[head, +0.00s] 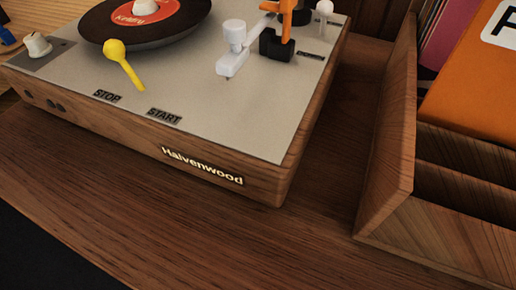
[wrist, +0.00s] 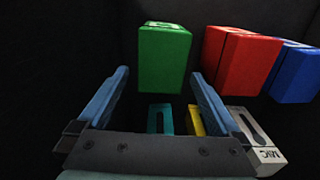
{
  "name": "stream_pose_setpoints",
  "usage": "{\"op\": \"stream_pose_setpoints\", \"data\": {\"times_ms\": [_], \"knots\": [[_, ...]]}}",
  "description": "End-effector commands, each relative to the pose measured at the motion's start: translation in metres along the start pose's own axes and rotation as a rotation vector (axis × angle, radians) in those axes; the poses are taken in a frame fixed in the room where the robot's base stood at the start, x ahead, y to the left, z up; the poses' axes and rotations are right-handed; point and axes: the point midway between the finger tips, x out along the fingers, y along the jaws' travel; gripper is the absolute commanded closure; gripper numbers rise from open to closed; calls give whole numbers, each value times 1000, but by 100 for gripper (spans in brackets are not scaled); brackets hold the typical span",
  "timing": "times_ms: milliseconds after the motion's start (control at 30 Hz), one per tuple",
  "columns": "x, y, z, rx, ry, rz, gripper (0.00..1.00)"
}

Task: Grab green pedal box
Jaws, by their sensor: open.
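The green pedal box (wrist: 163,60) shows in the wrist view as an upright green block, just beyond my gripper's fingertips and roughly centred between them. My gripper (wrist: 158,82) is open, with two blue fingers apart and nothing between them. I cannot tell whether either finger touches the box. The green box and my gripper do not show in the head view.
In the wrist view, a red box (wrist: 240,62) and a blue box (wrist: 293,72) stand to the right. Teal (wrist: 167,118), yellow (wrist: 196,122) and white (wrist: 262,140) boxes are nearer. The head view shows a turntable (head: 200,90) and a wooden record crate (head: 388,140).

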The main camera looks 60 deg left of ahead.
Motion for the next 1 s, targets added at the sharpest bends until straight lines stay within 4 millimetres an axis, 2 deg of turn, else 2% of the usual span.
{"op": "stream_pose_setpoints", "data": {"times_ms": [33,333,667,967,1000], "knots": [[10,0,0,0,0,0,0],[24,-1,1,1,1,0,0],[65,-3,4,1,1,0,0],[66,-3,3,1,2,0,0],[66,-3,3,1,2,0,7]]}}
